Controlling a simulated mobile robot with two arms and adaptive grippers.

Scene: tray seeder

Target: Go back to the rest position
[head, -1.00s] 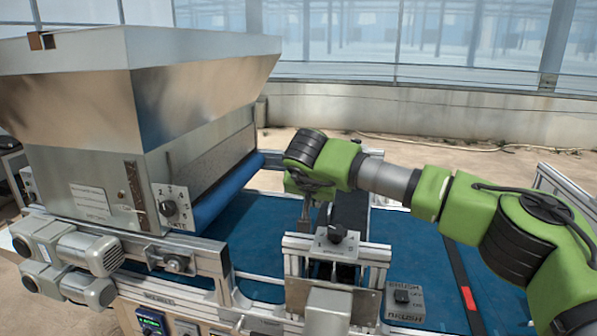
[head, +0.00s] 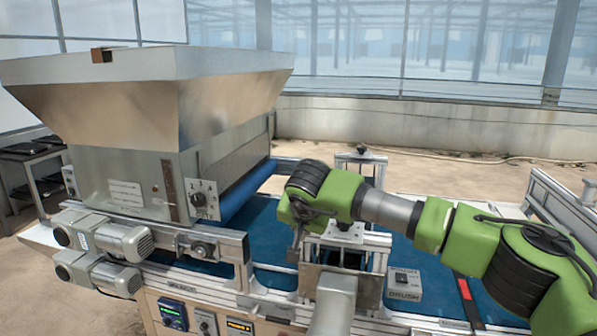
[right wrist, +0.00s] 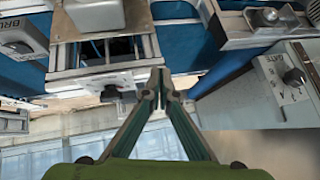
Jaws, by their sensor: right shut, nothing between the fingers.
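My right arm, green with black joints, comes in from the right in the head view. Its gripper (head: 298,242) hangs down at the near left side of the brush unit, partly hidden by the wrist. In the right wrist view the two fingertips (right wrist: 160,85) meet with nothing between them, so the gripper is shut and empty. Whether it touches the brush frame (head: 372,245) I cannot tell. My left gripper is not in view.
The metal hopper (head: 120,110) with its gate dial (head: 199,199) stands left of the gripper. A blue belt (head: 262,225) runs beneath. The brush switch box (head: 404,282) is at the near edge, right of the gripper. Motors (head: 115,240) jut out at the near left. Open floor lies behind.

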